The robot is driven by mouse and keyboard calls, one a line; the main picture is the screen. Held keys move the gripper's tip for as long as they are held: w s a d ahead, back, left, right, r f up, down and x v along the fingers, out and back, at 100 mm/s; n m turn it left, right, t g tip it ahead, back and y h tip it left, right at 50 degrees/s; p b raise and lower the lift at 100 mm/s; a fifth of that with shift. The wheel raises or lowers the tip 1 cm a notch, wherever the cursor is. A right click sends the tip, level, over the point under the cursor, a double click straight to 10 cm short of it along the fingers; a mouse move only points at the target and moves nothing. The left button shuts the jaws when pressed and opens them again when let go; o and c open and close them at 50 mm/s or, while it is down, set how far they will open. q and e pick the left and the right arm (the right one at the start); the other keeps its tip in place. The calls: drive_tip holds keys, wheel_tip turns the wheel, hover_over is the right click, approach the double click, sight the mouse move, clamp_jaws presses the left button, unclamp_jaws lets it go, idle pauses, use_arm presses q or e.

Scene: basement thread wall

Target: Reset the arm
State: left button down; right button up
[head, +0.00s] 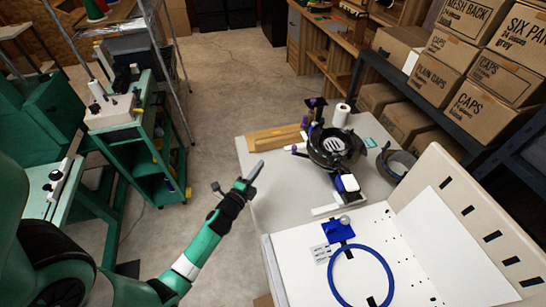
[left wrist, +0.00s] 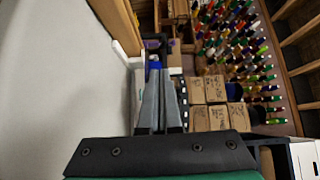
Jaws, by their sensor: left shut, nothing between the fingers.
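My left arm, green with a white band, comes in from the lower left in the head view. My left gripper (head: 257,168) is at the left edge of the white-grey table, pointing up and to the right. Its fingers look closed together with nothing held. In the left wrist view the two grey fingers (left wrist: 159,75) lie side by side, pointing away from the camera. My right gripper does not show in either view.
The table (head: 262,205) holds a black round device (head: 335,148), a white roll (head: 341,115), a blue ring (head: 335,278) and a white slotted panel (head: 462,205). A green cart (head: 150,150) stands left. Boxes (head: 485,100) fill shelves at right. Open floor (head: 225,90) lies between.

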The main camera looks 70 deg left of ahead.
use_arm(q)
drive_tip(key=shift+s, duration=0.8)
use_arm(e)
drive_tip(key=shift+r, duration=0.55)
